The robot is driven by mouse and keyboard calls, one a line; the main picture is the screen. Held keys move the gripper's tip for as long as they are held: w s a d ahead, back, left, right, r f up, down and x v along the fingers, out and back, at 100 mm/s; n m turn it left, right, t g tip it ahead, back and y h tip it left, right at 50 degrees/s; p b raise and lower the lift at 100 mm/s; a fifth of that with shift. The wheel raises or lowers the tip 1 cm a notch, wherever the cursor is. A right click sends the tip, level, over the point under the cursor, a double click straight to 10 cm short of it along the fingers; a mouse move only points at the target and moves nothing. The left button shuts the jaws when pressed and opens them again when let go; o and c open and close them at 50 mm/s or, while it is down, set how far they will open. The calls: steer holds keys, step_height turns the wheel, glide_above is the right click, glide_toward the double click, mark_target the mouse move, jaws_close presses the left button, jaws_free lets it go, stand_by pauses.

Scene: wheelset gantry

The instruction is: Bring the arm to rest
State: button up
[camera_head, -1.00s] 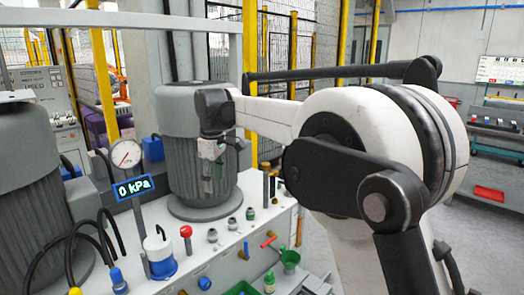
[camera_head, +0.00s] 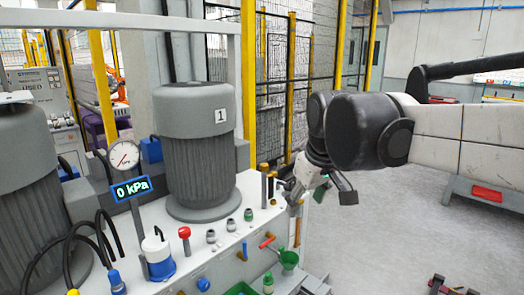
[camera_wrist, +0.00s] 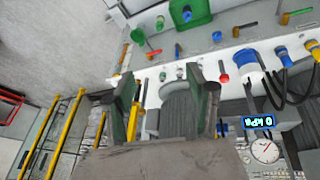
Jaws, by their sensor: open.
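My arm (camera_head: 455,130) reaches in from the right in the head view. Its wrist hangs tilted down to the right of the grey motor marked 1 (camera_head: 200,150). My gripper (camera_head: 298,200) is small and partly hidden there, near the right end of the white bench. In the wrist view my gripper (camera_wrist: 160,80) shows two green-edged fingers spread apart. Nothing is between them. The bench top and part of the ribbed motor (camera_wrist: 185,105) lie beyond the fingers. I see clear space between the arm and the motor.
The white bench (camera_head: 222,245) carries a gauge reading 0 kPa (camera_head: 130,188), a red knob (camera_head: 185,232), small fittings and a green funnel (camera_head: 289,259). Yellow fence posts (camera_head: 290,85) stand behind. Grey floor (camera_head: 400,225) is open on the right.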

steer(key=s+d+f+m, duration=0.2)
steer(key=s+d+f, duration=0.1)
steer(key=s, duration=0.3)
steer(key=s+d+f+m+t, duration=0.1)
steer(key=s+d+f+m, duration=0.1)
steer(key=s, duration=0.4)
steer(key=s+d+f+m+t, duration=0.1)
steer(key=s+d+f+m, duration=0.1)
steer(key=s+d+f, duration=0.3)
steer(key=shift+s+f+h, duration=0.4)
steer(key=shift+s+f, duration=0.05)
steer(key=shift+f, duration=0.15)
steer(key=shift+d, duration=0.1)
